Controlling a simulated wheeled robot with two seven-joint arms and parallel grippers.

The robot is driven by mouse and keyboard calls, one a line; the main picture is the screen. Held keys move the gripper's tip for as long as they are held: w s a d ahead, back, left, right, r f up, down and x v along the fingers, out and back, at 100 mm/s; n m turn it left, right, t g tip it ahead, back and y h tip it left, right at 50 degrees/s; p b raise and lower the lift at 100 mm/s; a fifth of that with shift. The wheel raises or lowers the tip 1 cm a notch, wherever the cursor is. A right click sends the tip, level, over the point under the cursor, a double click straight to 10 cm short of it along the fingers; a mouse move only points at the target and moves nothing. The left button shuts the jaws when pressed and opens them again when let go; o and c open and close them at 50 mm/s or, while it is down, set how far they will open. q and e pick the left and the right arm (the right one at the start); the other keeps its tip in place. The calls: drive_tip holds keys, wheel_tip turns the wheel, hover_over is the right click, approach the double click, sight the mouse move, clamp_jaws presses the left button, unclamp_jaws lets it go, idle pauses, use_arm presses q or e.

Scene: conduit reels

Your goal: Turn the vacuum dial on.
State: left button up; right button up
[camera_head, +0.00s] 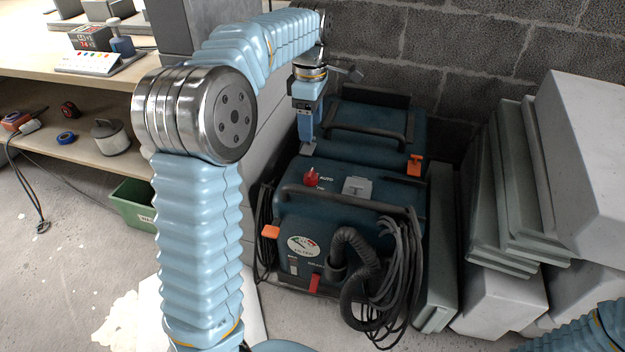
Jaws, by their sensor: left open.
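The vacuum (350,240) is a dark teal machine with black handles, standing on the floor by the block wall. A red knob (312,177), which looks like its dial, sits on the top panel beside a white "AUTO" label. A round gauge (303,246) and a red switch (314,283) are on its front. My left gripper (308,148) points down just behind and above the red knob, apart from it in the picture. It is open and holds nothing that I can see. Its exact height over the panel is hard to tell. My right gripper is out of view.
A black hose and coiled cable (395,270) hang on the vacuum's front right. Grey boxes and panels (515,190) are stacked close on its right. A wooden shelf (85,150) with tools and a green bin (135,205) stand at left.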

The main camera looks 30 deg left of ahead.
sight(311, 172)
use_arm(q)
wheel_tip(311, 172, down, 15)
drive_tip(key=b, duration=0.4)
drive_tip(key=shift+f, duration=0.1)
drive_tip(key=c, duration=1)
drive_tip(key=shift+c, duration=0.2)
